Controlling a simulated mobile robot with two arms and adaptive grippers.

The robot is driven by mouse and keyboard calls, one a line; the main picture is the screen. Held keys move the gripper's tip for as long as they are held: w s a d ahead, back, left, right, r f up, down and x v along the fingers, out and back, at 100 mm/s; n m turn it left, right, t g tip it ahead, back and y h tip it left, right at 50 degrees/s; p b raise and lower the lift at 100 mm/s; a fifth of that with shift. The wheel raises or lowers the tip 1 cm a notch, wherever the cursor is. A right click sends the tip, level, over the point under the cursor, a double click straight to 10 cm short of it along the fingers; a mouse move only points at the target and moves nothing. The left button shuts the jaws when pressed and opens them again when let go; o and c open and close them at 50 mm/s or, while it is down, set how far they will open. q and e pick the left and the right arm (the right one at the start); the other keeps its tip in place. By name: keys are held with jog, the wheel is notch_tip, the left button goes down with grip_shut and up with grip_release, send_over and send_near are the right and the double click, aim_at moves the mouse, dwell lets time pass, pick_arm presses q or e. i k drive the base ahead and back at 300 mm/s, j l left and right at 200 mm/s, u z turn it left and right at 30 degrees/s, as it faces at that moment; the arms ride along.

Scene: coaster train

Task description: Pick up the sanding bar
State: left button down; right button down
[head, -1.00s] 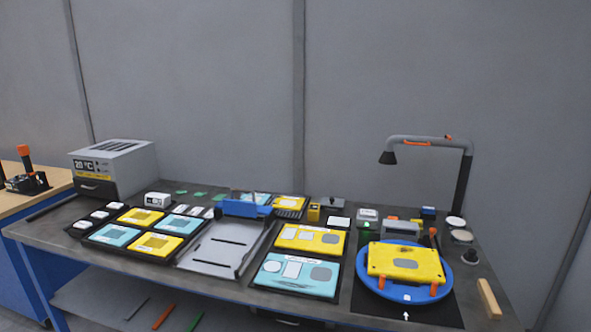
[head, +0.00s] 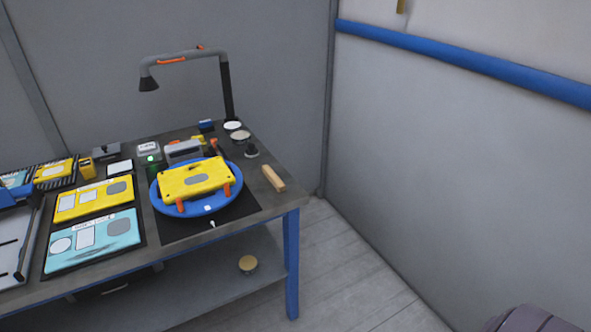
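A light wooden bar (head: 273,178), which looks like the sanding bar, lies on the bench top near its right edge. It sits just right of the blue round turntable (head: 156,191) that carries a yellow plate (head: 170,181). The bar lies at a slant and nothing covers it. Neither of my grippers shows in the head view, and nothing touches the bar.
A small black knob-like item (head: 251,152) and round pads (head: 240,135) stand behind the bar. A grey lamp (head: 190,58) arches over the bench's back. Yellow and teal cards (head: 93,240) lie to the left. Open floor (head: 350,270) lies right of the bench.

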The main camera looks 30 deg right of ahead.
aim_at(275, 181)
jog(key=z, duration=0.85)
